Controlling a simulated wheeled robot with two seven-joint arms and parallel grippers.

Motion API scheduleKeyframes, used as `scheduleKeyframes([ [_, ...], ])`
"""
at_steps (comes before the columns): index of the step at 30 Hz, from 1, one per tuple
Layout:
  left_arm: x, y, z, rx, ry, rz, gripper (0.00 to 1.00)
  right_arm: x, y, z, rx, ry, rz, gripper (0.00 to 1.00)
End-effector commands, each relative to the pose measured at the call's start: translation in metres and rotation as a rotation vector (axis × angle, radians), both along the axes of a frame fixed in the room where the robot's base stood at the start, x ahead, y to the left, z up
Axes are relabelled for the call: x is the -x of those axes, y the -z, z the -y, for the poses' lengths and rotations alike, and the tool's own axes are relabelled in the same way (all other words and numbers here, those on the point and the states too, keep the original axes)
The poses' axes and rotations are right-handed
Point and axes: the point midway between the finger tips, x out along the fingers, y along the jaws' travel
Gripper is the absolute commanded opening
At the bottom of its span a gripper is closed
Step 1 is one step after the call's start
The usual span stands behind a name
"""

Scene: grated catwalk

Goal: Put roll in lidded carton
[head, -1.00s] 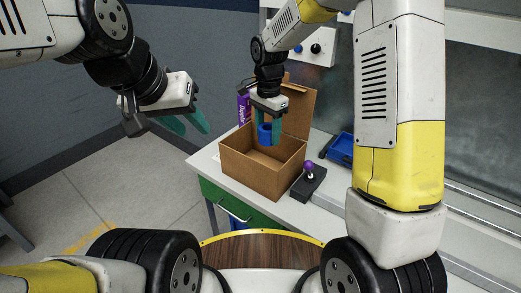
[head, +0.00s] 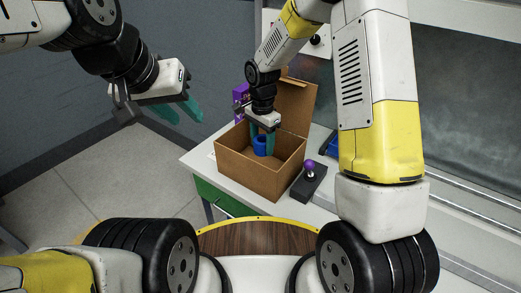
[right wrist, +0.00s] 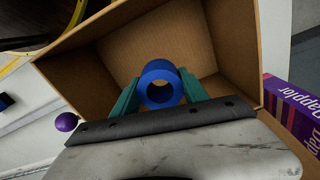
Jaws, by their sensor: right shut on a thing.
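A blue roll (head: 261,146) is held between the teal fingers of my right gripper (head: 263,143), inside the mouth of the open brown carton (head: 246,172). In the right wrist view the blue roll (right wrist: 161,84) shows its round hole, with a finger on each side and the carton walls (right wrist: 130,50) around it. I cannot tell whether the roll touches the carton floor. The carton lid (head: 296,103) stands raised at the back. My left gripper (head: 180,108) is in the air left of the carton, fingers apart and empty.
The carton stands on a white table (head: 202,160) with a green drawer (head: 222,200). A black joystick with a purple ball (head: 309,166) stands right of it. A purple box (head: 241,94) stands behind the carton, and a blue tray (head: 333,146) is partly hidden by my right arm.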

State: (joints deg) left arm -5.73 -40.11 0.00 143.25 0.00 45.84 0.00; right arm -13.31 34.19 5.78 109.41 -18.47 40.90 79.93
Motion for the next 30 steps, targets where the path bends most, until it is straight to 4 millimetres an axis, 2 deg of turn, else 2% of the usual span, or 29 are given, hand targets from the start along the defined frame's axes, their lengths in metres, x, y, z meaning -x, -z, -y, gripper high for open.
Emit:
scheduleKeyframes([
  [1,0.0,0.0,0.0,0.0,0.0,0.0,0.36,0.001,0.012,0.0,0.0,-0.001,-0.006,0.09],
  [4,0.0,0.0,0.0,0.0,0.0,0.0,0.36,0.001,0.029,0.0,0.001,0.001,-0.004,0.09],
  [11,0.0,0.0,0.0,0.0,0.0,0.0,0.36,0.0,0.049,0.0,0.0,0.001,-0.001,0.09],
  [18,0.0,0.0,0.0,0.0,0.0,0.0,0.36,0.001,0.08,0.0,0.0,0.0,-0.003,0.09],
  [29,0.0,0.0,0.0,0.0,0.0,0.0,0.36,0.0,0.084,0.0,0.0,0.0,-0.001,0.09],
  [30,0.0,0.0,0.0,0.0,0.0,0.0,0.36,0.0,0.083,0.0,-0.001,0.0,-0.001,0.59],
])
